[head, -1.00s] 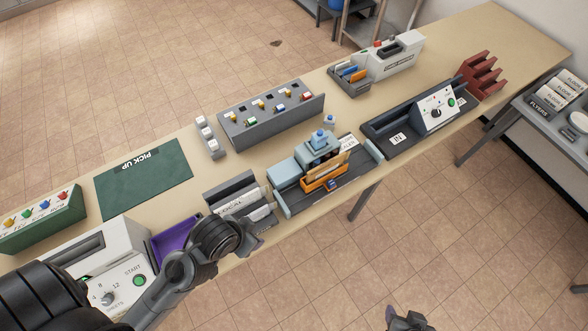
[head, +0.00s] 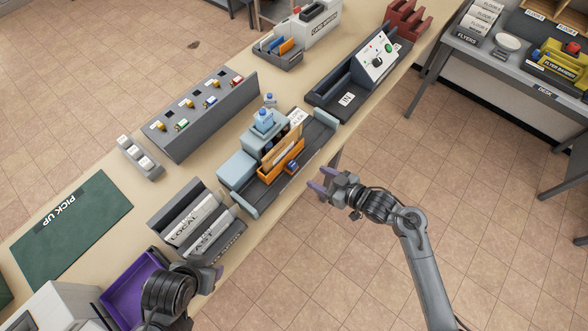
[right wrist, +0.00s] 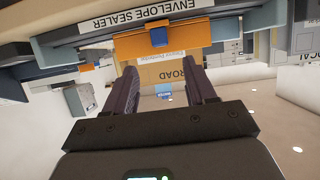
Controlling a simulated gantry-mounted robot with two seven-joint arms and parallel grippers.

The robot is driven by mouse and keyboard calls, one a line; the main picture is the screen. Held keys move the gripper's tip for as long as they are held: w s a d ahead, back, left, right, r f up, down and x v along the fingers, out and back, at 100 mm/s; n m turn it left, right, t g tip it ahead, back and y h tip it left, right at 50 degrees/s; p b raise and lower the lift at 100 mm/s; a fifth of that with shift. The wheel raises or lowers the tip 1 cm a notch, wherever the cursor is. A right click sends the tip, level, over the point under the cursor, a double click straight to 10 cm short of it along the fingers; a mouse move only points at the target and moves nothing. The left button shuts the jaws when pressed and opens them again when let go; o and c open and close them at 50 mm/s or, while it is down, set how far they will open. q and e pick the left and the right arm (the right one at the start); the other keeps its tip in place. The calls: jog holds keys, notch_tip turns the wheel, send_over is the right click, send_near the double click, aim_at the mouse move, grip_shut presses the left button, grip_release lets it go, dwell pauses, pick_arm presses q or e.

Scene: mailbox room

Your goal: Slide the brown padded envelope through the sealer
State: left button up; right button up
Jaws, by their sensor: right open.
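The envelope sealer (head: 238,170) is a light blue and dark grey machine on the table; its name label shows in the right wrist view (right wrist: 147,13). The brown padded envelope (head: 283,149) stands upright in an orange holder (head: 270,174) with a blue tab at the sealer's front. In the right wrist view the brown envelope (right wrist: 165,73) shows beyond and between my fingers, apart from them. My right gripper (head: 318,187) is open and empty, in front of the table edge near the sealer. My left gripper (head: 218,273) is low at the left; its jaws are unclear.
LOCAL and FAST mail racks (head: 195,222) stand left of the sealer, with a purple tray (head: 130,287) beside them. A dark machine with an IN label (head: 347,99) stands to the right. A grey key block (head: 210,118) is behind. The floor in front is clear.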

aim_at(295, 166)
jog(key=b+x, duration=0.1)
jog(key=x, duration=1)
jog(key=shift+r, duration=0.1)
grip_shut()
